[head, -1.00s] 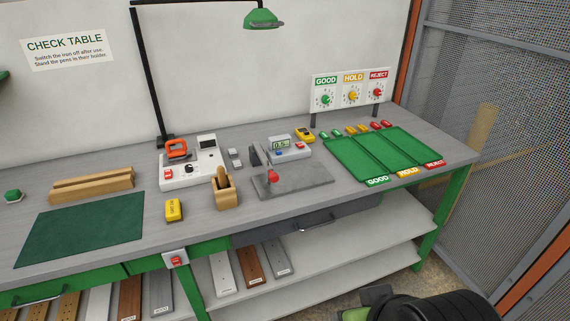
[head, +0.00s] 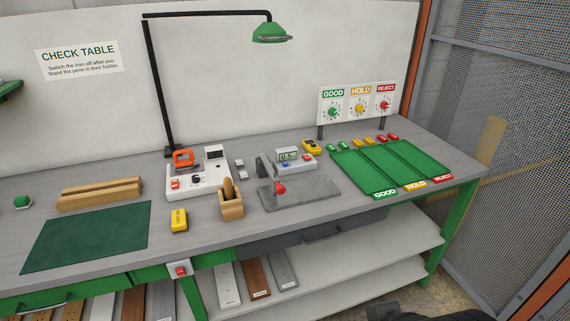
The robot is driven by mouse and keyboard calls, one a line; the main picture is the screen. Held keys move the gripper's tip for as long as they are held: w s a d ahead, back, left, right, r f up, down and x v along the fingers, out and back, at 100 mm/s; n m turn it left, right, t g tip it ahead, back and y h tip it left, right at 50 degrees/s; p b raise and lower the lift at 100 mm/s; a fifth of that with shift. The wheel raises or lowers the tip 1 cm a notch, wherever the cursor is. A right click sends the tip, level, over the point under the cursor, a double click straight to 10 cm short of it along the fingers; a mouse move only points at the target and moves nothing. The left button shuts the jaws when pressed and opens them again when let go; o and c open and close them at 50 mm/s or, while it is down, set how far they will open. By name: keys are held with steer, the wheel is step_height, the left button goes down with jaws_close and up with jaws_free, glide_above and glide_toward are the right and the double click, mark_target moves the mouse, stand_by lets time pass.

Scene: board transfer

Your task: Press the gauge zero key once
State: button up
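The gauge (head: 289,157) stands toward the back of the check table, right of centre in the head view. It has a grey-green display that seems to read 0.5, with a small blue key and a red key (head: 308,157) on its sloped front. I cannot read which key is marked zero. A grey stand with a red knob (head: 280,189) on a flat plate stands just in front of the gauge. Only a dark part of my arm shows at the bottom right edge. My gripper is not in view, and nothing of mine is near the gauge.
A yellow device (head: 312,147) lies behind the gauge. The green sorting tray (head: 349,177) is to its right, a wooden pen holder (head: 231,207) and white soldering station (head: 199,178) to its left. The lamp (head: 270,34) hangs above. The green mat (head: 86,237) is bare.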

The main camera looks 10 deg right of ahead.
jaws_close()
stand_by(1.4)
